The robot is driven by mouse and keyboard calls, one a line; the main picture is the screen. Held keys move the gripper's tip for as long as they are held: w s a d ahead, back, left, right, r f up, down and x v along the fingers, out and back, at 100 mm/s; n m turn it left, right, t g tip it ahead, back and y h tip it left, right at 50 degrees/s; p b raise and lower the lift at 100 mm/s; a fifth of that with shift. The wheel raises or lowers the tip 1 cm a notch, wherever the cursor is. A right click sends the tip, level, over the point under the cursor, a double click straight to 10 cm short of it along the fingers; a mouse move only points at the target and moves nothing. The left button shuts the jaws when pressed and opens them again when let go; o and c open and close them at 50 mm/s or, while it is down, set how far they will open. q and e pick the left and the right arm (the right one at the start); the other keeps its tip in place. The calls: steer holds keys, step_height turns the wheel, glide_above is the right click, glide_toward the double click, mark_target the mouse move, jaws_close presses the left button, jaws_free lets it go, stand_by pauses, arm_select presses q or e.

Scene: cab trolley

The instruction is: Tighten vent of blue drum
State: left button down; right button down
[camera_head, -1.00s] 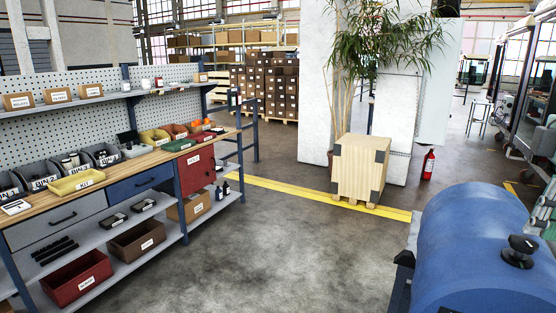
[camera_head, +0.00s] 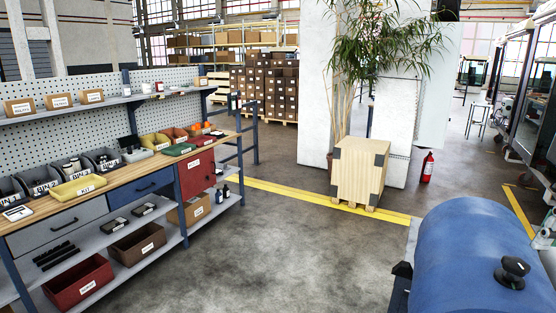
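The blue drum (camera_head: 462,252) lies on its side at the lower right of the head view, cut off by the right and bottom edges. A black vent knob (camera_head: 513,270) stands on its upper surface, near the right edge of the view. I cannot tell how tight the vent sits. A dark bracket (camera_head: 401,275) and a grey surface show beside the drum's left side. Neither of my grippers is in view.
A workbench (camera_head: 115,201) with bins, drawers and lower shelves runs along the left. A wooden crate (camera_head: 358,170) stands on the floor in the middle, near a fire extinguisher (camera_head: 428,168) and a tall plant. The grey floor (camera_head: 265,255) between bench and drum is clear.

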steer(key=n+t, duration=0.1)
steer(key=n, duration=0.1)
steer(key=b, duration=0.5)
glide_above(518, 287)
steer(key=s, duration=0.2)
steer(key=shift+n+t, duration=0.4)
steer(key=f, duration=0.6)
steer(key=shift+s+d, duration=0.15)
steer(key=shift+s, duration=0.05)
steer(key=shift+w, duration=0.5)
stand_by(0.4)
